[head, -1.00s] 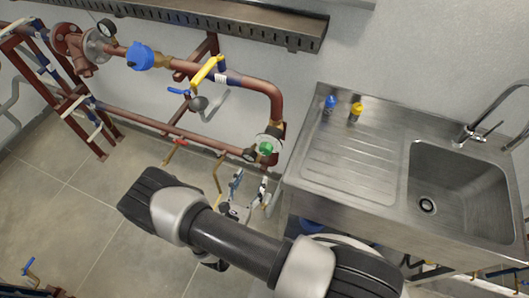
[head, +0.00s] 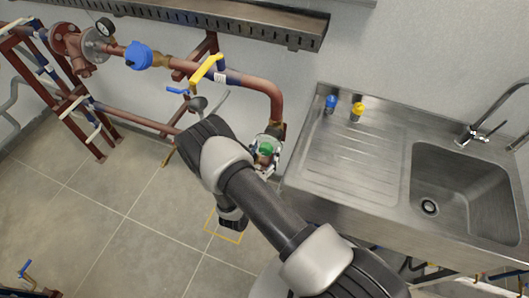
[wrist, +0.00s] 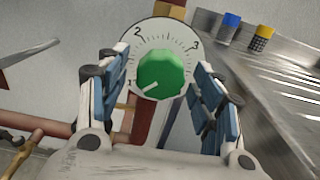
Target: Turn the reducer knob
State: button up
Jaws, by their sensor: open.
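The reducer knob is a green faceted knob (wrist: 161,72) on a round white dial with numbers and tick marks (wrist: 185,39). A white pointer line on the knob points to the lower left, near the 1. In the head view the green knob (head: 265,149) shows at the lower end of the red-brown pipe, just right of my arm. My gripper (wrist: 160,85) is open, with one blue-padded finger on each side of the knob. I cannot tell whether the fingers touch it. In the head view my arm hides part of the area around the knob.
A steel sink unit (head: 350,168) stands close on the right, with a blue item (head: 331,104) and a yellow item (head: 357,111) on its drainboard. A yellow lever (head: 207,69) and a blue valve body (head: 138,56) sit on the upper pipe.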

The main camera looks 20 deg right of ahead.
jog(key=shift+c, duration=0.4)
jog(key=c, duration=1)
jog(key=m+b, duration=0.1)
jog(key=m, duration=0.3)
jog(key=shift+a+m, duration=0.1)
jog(key=shift+m, duration=0.2)
jog(key=shift+m+b, duration=0.45)
jog(key=shift+m, duration=1.65)
jog(key=o, duration=1.1)
